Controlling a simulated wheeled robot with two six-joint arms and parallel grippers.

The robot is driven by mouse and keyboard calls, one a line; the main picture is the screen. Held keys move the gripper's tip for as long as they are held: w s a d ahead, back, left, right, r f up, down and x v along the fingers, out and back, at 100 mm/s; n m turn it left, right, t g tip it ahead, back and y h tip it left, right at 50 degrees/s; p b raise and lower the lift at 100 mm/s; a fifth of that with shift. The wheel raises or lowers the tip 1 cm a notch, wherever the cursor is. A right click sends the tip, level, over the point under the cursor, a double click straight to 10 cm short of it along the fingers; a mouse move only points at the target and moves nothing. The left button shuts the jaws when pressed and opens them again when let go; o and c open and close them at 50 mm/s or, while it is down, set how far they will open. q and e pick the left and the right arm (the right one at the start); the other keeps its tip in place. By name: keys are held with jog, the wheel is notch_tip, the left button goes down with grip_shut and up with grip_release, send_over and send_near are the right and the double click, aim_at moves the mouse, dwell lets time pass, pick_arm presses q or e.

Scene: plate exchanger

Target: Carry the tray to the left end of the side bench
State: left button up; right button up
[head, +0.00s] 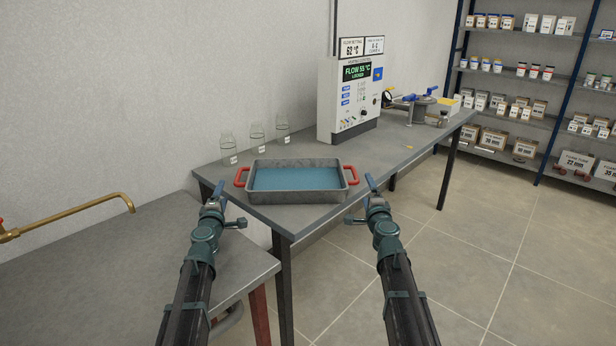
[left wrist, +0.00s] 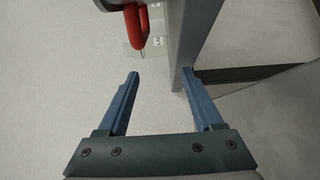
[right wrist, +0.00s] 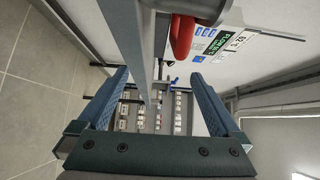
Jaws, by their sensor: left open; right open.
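The tray (head: 297,196) is a grey metal pan with blue liquid in it. It rests on the near end of the grey side bench (head: 400,155), with a red handle at each end. My left gripper (head: 218,190) is open and empty, in front of and below the left red handle (head: 241,176). That handle shows at the top of the left wrist view (left wrist: 137,27), apart from the fingers. My right gripper (head: 368,187) is open and empty, to the right of and below the right red handle (head: 352,175). That handle also shows in the right wrist view (right wrist: 181,37).
Several glass jars (head: 256,138) stand behind the tray near the wall. A control box (head: 348,98) and a metal device with blue levers (head: 415,105) stand farther along the bench. A second bench (head: 90,290) with a brass tap (head: 75,215) is at left. Shelves (head: 530,90) stand at back right.

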pick_arm(q)
jog(key=shift+h, duration=0.4)
jog(key=s, duration=0.7)
jog(key=s+d, duration=0.1)
jog(key=s, duration=0.3)
jog(key=shift+s+d+r, duration=0.1)
jog(key=shift+s, duration=0.25)
pick_arm(e)
jog(key=s, duration=1.2)
